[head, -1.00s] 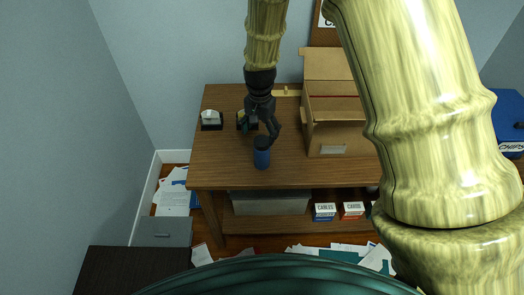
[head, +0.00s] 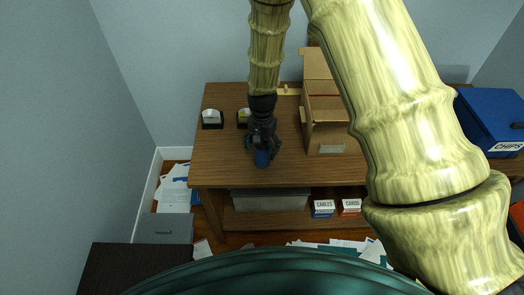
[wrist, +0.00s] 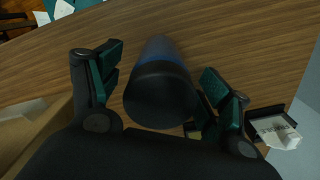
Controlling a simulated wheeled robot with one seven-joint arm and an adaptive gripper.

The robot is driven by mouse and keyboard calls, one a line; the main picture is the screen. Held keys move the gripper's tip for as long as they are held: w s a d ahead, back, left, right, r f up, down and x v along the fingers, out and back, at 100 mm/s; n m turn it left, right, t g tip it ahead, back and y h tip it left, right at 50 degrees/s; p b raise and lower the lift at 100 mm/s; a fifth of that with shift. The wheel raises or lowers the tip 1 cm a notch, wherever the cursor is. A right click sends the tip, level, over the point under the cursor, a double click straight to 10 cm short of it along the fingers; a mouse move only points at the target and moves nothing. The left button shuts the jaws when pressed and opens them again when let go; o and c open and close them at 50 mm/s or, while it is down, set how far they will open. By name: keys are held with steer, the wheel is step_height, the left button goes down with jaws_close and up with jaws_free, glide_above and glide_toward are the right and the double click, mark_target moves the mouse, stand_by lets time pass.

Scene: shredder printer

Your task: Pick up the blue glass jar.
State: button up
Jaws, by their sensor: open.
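The blue glass jar (head: 262,158) has a dark lid and stands on the wooden table (head: 225,160) near its front edge. It also shows in the wrist view (wrist: 162,85), lid toward the camera, between the two fingers. My gripper (head: 262,147) is open and around the top of the jar. In the wrist view one finger is left of the jar and the other right of it, with a gap on the left; on the right the finger is close to the lid, and I cannot tell if it touches. The gripper hides the jar's upper part in the head view.
A cardboard box (head: 327,138) stands on the table to the right. Two small dark holders (head: 212,120) with cards or notes are behind the jar to the left. A blue CHIPS box (head: 490,120) is at the far right. The table left of the jar is clear.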

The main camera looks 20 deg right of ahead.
steer(key=c, duration=1.3)
steer(key=shift+o, duration=0.2)
